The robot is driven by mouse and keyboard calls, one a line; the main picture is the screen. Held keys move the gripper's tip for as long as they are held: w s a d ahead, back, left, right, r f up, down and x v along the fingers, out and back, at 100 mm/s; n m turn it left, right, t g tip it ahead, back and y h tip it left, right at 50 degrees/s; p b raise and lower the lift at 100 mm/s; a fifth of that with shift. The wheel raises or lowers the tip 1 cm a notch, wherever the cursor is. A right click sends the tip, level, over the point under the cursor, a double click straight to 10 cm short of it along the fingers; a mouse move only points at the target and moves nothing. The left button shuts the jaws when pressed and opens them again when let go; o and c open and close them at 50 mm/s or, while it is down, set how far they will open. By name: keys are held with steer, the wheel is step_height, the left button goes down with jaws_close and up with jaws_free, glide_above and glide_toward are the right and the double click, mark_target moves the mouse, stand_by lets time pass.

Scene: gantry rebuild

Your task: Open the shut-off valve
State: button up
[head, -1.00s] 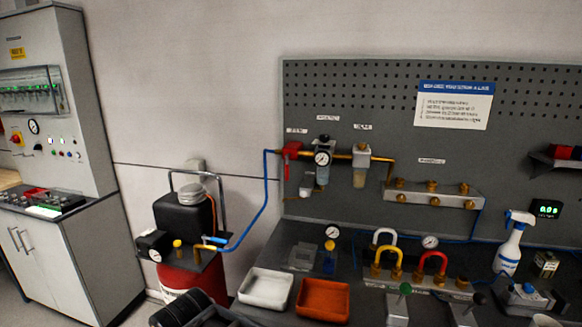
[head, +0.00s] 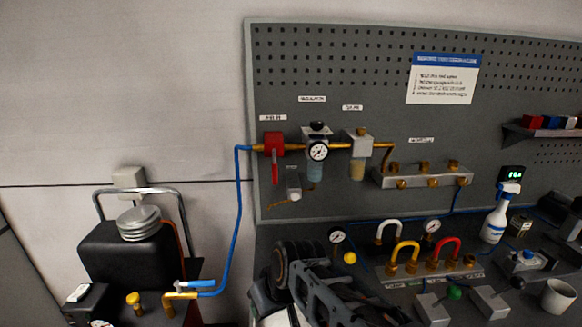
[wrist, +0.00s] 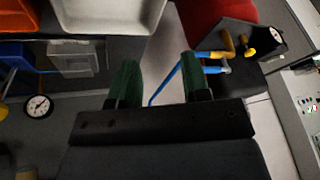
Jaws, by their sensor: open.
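A red valve (head: 273,142) is on the pegboard at the left end of the brass air line. Its red lever (head: 275,170) hangs straight down, across the line. A second, blue-handled valve (head: 194,284) is on the yellow fitting of the compressor; it also shows in the wrist view (wrist: 209,68). I cannot tell from the labels which is meant. My gripper (wrist: 158,68) is open and empty, its two green fingers apart in the wrist view, pointing toward the gap beside the compressor. In the head view my arm is low in front of the bench, and its fingertips are not clear.
A blue hose (head: 239,190) runs from the compressor (head: 125,255) up to the red valve. A gauge (head: 318,151) and filter bowls are right of the valve.

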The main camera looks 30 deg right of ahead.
steer(key=w+r+t+y+b, duration=0.1)
steer(key=w+r+t+y, duration=0.15)
steer(key=w, duration=0.35)
steer(key=n+t+h+b, duration=0.1)
steer(key=t+b, duration=0.1)
steer(key=t, duration=0.9)
glide_toward(276, 171)
steer(key=w+p, duration=0.1)
steer(key=w, duration=0.2)
steer(key=w+a+p, duration=0.1)
steer(key=w, duration=0.3)
steer(key=w+p, duration=0.1)
steer(key=w, duration=0.2)
steer(key=shift+w+a+f+p, duration=0.1)
steer(key=shift+w+a+p, duration=0.25)
steer(key=shift+a, duration=0.05)
steer(key=shift+w+a+f, duration=0.1)
steer(key=shift+w+a, duration=0.05)
steer(key=shift+w, duration=0.7)
jaws_close()
